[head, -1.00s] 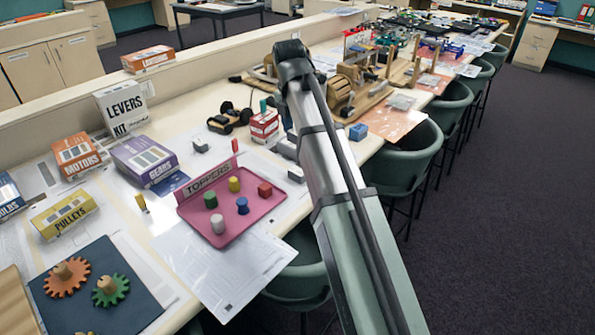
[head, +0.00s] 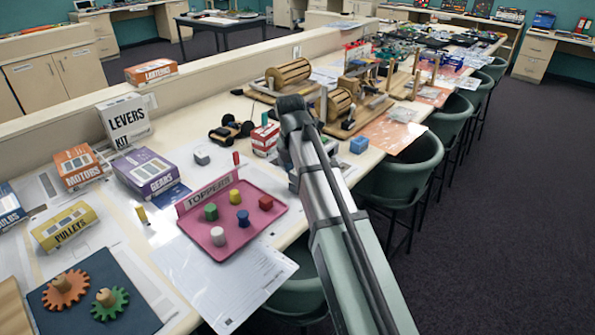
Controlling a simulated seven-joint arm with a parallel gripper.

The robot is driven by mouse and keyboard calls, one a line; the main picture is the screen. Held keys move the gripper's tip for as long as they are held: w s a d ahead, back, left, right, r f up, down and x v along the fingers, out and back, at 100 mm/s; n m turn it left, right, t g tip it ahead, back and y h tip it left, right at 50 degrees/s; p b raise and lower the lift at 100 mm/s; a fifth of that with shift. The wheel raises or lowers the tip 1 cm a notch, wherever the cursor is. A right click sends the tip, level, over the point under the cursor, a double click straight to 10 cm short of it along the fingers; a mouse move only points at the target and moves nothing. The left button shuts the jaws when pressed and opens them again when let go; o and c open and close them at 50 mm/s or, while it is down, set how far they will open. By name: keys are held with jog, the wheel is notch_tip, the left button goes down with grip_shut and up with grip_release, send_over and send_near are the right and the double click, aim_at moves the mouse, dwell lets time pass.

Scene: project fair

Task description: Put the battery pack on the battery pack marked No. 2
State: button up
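I cannot make out a battery pack marked No. 2; no such number is readable in the head view. A small grey block (head: 201,157) lies on the table between the purple gears box and the black wheeled cart; I cannot tell whether it is a battery pack. My arm reaches up from the bottom right to a dark joint over the table. My gripper is hidden behind the arm, so its fingers and anything in them do not show.
A pink toppers tray (head: 272,226) with several coloured pegs stands left of my arm. A red-and-white box (head: 264,141), a black wheeled cart (head: 231,131) and a blue block (head: 359,145) are nearby. Wooden drum rigs (head: 338,103) stand behind. Green chairs (head: 401,178) line the right edge.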

jog(key=shift+f, duration=0.25)
jog(key=shift+f, duration=0.15)
jog(key=o, duration=1.1)
jog(key=r, duration=0.8)
jog(key=s+a+r, duration=0.1)
jog(key=r, duration=0.3)
jog(key=shift+r, duration=0.1)
